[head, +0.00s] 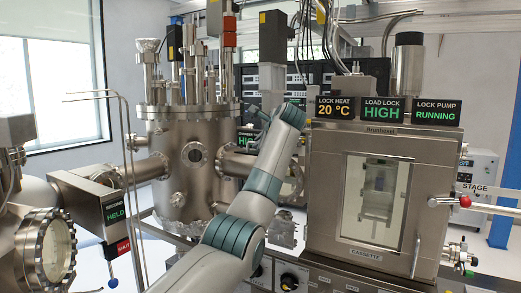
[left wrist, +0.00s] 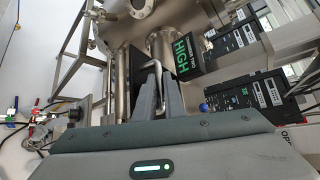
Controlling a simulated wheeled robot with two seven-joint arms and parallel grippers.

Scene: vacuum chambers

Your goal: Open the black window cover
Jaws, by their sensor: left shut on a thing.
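My left gripper (left wrist: 160,88) is shut on a thin bent metal rod (left wrist: 154,67), which shows between its fingertips in the left wrist view. I cannot tell what the rod's lower end joins. In the head view my left arm reaches up past the steel chamber (head: 168,125), and its fingertips are hidden or too small to make out. The chamber has a small round window (head: 195,154) on its front. I cannot clearly pick out the black window cover in either view. My right gripper is not in view.
The load lock box (head: 335,165) with a glass door stands right of my arm. A lever with a red knob (head: 465,201) sticks out at the right. A round viewport (head: 50,249) is at lower left. A sign reading HIGH (left wrist: 184,52) is close beside my left fingers.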

